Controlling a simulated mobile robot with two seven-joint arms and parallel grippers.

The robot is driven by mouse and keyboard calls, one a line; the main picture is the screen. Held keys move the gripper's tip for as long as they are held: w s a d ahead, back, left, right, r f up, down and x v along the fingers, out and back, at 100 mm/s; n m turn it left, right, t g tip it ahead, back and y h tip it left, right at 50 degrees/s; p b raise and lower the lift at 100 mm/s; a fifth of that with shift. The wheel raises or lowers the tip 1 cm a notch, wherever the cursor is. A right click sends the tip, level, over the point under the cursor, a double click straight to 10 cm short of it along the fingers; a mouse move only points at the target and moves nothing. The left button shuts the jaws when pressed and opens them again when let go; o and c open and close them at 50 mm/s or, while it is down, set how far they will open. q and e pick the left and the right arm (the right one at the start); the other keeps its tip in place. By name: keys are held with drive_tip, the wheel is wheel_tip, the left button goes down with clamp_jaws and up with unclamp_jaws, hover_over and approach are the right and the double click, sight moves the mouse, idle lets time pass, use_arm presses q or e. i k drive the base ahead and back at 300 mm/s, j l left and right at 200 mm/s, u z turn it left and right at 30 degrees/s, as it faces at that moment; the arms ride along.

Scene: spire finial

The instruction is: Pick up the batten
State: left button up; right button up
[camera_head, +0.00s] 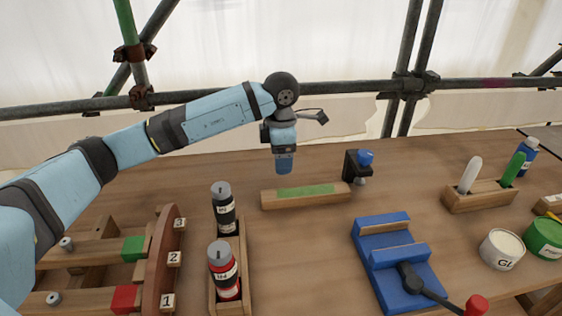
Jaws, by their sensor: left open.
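The batten appears to be the short light-wood bar with a green strip on its top (333,199), lying flat in the middle of the table. My left gripper (285,168) points down just above and behind the left half of the bar, as seen here. It is open with nothing between its fingers, and it looks apart from the bar, though the exact gap is hard to judge. My right gripper is not in view.
A black clamp with a blue knob (352,166) stands right of the bar. A blue vise (393,280) is in front right. Two bottles (224,205) stand in a wooden rack (244,270) at front left. Numbered wooden stand (165,250) lies further left. Pots and a marker holder (478,197) are right.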

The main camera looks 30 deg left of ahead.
sight(327, 192)
drive_tip(key=k+l, duration=0.65)
drive_tip(key=k, duration=0.25)
